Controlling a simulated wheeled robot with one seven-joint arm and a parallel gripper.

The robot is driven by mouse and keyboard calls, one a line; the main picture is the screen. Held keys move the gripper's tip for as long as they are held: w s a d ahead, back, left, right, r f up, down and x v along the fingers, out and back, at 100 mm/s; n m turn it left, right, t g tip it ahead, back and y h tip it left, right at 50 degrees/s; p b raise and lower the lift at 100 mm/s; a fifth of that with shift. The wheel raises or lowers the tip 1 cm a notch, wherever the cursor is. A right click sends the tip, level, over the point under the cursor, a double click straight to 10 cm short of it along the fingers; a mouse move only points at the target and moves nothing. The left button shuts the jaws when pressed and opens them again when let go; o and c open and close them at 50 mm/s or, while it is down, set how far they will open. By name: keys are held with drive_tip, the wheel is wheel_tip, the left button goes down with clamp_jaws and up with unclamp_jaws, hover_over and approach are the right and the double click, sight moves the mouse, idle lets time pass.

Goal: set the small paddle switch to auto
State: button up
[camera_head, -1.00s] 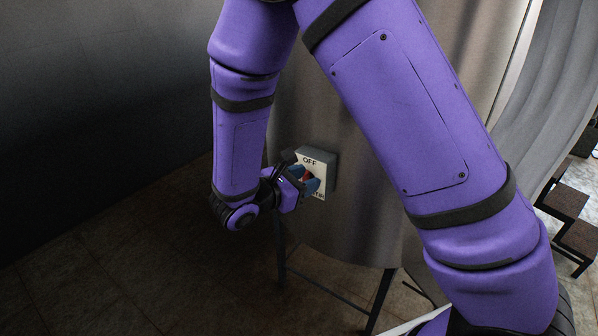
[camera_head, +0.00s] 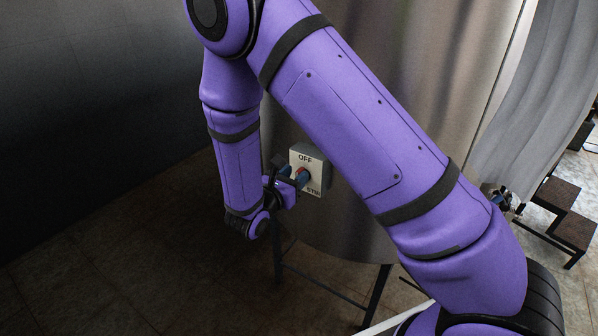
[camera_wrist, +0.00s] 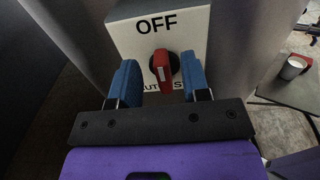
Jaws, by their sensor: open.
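The small paddle switch (camera_wrist: 162,68) is a red handle with a white line, on the front of a pale box (camera_wrist: 188,30). In the wrist view the paddle stands nearly upright, under the word OFF. The lettering below is partly hidden by my gripper; the head view shows a label like STIR at the box's lower right. My gripper (camera_wrist: 160,84) is open, with one blue finger on each side of the paddle and a visible gap to both. In the head view my gripper (camera_head: 294,175) is at the face of the box (camera_head: 318,167), and a bit of red shows between the fingers.
The box is on the curved metal tank (camera_head: 350,215), which stands on dark legs (camera_head: 378,297). Dark steps (camera_head: 555,195) are at the right. The floor left of the tank is open.

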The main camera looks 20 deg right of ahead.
drive_tip(key=shift+x, duration=1.3)
drive_tip(key=shift+c, duration=0.4)
clamp_jaws()
